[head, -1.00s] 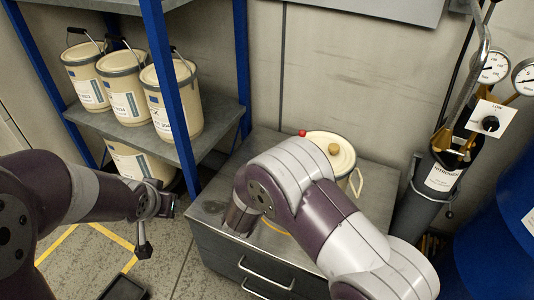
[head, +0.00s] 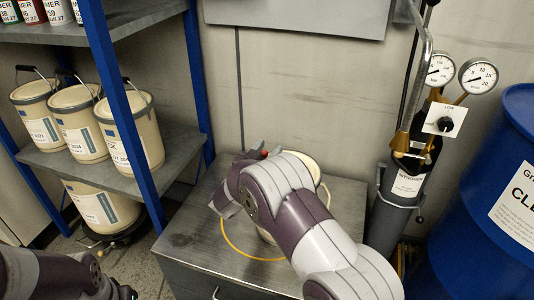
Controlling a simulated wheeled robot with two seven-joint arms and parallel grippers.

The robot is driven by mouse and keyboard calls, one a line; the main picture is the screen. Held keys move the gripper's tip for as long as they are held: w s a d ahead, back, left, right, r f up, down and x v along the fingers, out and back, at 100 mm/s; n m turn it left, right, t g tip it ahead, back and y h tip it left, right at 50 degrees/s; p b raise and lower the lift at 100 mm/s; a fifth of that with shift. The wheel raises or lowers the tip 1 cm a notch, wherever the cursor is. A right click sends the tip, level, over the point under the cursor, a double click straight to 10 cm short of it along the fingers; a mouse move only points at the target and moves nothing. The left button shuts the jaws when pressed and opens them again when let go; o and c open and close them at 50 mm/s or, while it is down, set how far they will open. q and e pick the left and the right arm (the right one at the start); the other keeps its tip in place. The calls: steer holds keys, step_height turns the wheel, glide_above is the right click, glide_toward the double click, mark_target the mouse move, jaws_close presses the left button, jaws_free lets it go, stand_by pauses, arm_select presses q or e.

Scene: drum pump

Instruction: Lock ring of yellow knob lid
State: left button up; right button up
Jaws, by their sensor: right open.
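The cream pot with the yellow knob lid (head: 312,163) stands on the grey cabinet. My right arm covers most of it, and the knob and most of the ring are hidden. A small red tip (head: 264,153) shows at the pot's back left. My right gripper (head: 258,151) is open close to this red tip, with dark finger parts beside it. I cannot tell whether it touches the tip. My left gripper (head: 124,292) is at the bottom left edge, only partly in view, away from the pot. Its jaws are not clear.
The grey cabinet top (head: 185,240) is bare at the left, with a yellow circle line around the pot's place. A blue-post shelf (head: 120,110) with several cream pails stands left. A nitrogen cylinder (head: 400,185) with gauges and a blue drum (head: 470,240) stand right.

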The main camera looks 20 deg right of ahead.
jaws_close()
steer(key=shift+d+m+p, duration=0.25)
steer(key=shift+m+p, duration=0.25)
steer(key=shift+s+d+f+m+g+y, duration=0.2)
steer(key=shift+m+g+y, duration=0.15)
steer(key=shift+m, duration=0.35)
steer(key=shift+d+f+m+y+p, duration=0.2)
steer(key=shift+f+m+y+p, duration=0.1)
steer(key=shift+f+m, duration=0.35)
steer(key=shift+r, duration=0.1)
